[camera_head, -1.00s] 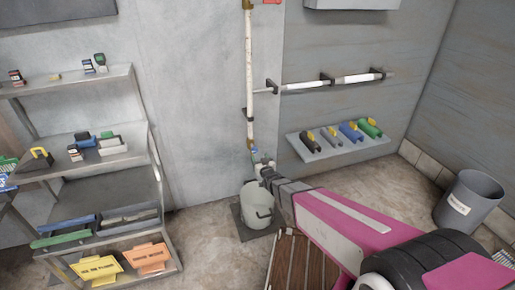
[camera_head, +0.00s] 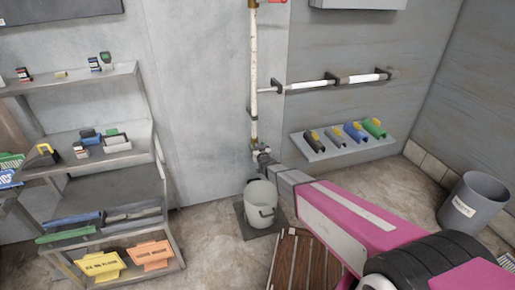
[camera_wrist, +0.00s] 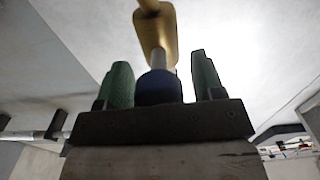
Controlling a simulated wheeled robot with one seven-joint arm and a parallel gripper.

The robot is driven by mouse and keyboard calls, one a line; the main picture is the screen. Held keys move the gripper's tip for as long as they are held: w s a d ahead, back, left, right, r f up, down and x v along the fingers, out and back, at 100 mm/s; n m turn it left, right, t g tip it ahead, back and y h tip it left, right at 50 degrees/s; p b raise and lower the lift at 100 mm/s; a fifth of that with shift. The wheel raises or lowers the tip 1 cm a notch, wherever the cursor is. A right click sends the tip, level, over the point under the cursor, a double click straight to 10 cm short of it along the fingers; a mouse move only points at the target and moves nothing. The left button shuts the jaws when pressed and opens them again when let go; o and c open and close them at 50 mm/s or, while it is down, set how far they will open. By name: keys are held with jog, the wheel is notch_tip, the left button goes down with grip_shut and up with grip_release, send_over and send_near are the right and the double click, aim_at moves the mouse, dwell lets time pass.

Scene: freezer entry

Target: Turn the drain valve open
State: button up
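The drain valve is at the foot of the white vertical pipe (camera_head: 253,95), low on the back wall. In the wrist view it shows a brass body (camera_wrist: 155,28), a metal stem and a blue part (camera_wrist: 160,88), seemingly its handle. My gripper (camera_wrist: 160,62) has its two green fingers apart, one on each side of the blue part. A narrow gap shows at the right finger; I cannot tell whether the left finger touches. In the head view my gripper (camera_head: 264,157) is at the pipe's lower end and hides most of the valve.
A pale bucket (camera_head: 261,202) stands on a dark mat below the valve. A small shelf (camera_head: 345,148) with coloured clips is on the wall to the right. A metal rack (camera_head: 140,185) stands left. A grey bin (camera_head: 472,203) is at the right, a wooden slatted pallet (camera_head: 293,265) in front.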

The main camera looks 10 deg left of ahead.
jog(key=c, duration=0.7)
jog(key=shift+c, duration=0.2)
jog(key=shift+m, duration=0.4)
jog(key=m, duration=0.4)
jog(key=shift+d, duration=0.1)
jog(key=m, duration=0.4)
jog(key=shift+f, duration=0.1)
jog(key=m, duration=0.5)
jog(key=shift+w, duration=0.1)
jog(key=shift+d+f+m, duration=0.1)
jog(key=shift+f+m, duration=0.05)
jog(key=shift+m, duration=2.05)
